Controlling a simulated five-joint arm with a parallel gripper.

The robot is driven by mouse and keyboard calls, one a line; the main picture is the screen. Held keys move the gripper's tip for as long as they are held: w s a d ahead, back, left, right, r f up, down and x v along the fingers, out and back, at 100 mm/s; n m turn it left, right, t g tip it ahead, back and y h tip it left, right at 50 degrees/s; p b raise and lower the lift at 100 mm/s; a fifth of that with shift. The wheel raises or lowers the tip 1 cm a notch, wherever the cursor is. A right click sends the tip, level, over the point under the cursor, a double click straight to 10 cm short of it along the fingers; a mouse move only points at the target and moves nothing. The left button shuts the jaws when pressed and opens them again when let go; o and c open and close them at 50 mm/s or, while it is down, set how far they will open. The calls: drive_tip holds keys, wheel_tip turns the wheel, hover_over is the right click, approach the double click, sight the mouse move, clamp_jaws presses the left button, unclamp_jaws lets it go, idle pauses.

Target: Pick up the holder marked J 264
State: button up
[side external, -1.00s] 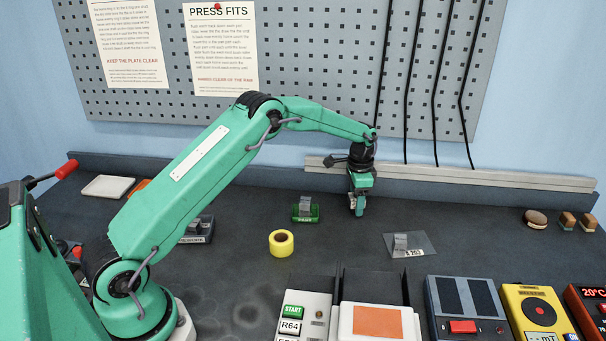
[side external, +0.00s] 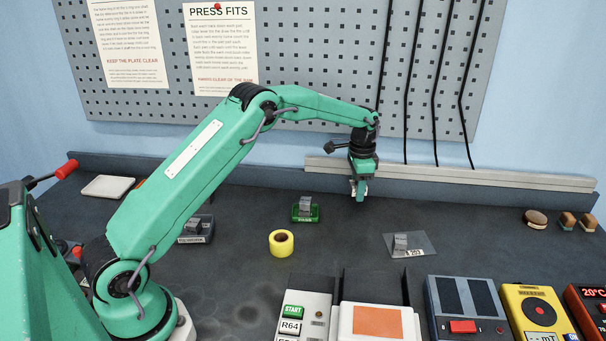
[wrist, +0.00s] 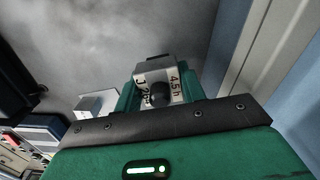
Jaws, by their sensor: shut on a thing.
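My gripper (side external: 359,189) is shut on a small grey metal holder (wrist: 153,70). In the wrist view the holder sits between the two green fingers, with a dark round knob at its near side. In the side view the gripper hangs above the bench at the back, right of the green block, and the fingers mostly hide the holder.
Similar holders stand on a green block (side external: 305,217), a dark block (side external: 196,239) and a clear sheet (side external: 427,246). A yellow tape roll (side external: 281,243) lies between. Instruments line the front right, including a box with an orange plate (side external: 377,322). A pale rail (side external: 480,177) runs behind.

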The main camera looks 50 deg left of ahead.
drive_tip(key=s+d+r, duration=0.4)
drive_tip(key=d+r, duration=0.2)
drive_tip(key=d, duration=0.4)
drive_tip(key=shift+s+d+r, duration=0.3)
drive_tip(key=shift+s+r, duration=0.1)
drive_tip(key=shift+s, duration=0.1)
